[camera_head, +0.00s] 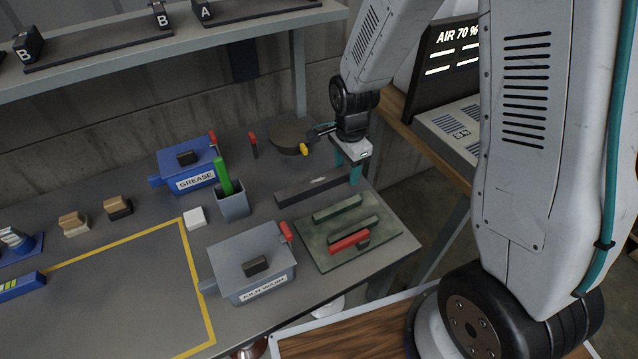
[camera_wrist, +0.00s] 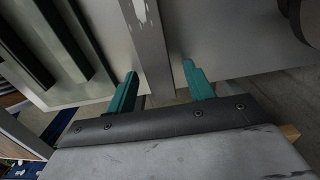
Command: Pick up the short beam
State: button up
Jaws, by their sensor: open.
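The short beam appears to be the dark grey bar (camera_head: 312,191) lying flat on the grey workbench, behind the green board. In the wrist view the grey beam (camera_wrist: 146,35) runs between the two teal fingers. My gripper (camera_head: 347,168) is open and empty, at the right end of the beam near the bench's right edge. The fingers also show in the wrist view (camera_wrist: 160,85), one on each side of the beam. I cannot tell how far the fingertips are above the bench.
A green board (camera_head: 390,238) with dark bars and a red-handled tool lies in front of the beam. A grey kiln wash box (camera_head: 240,258), a blue grease box (camera_head: 182,165) and a grey cup (camera_head: 232,207) stand left. A round dark object (camera_head: 288,137) is behind.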

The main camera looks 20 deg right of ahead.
grip_shut()
jog(key=shift+r, duration=0.15)
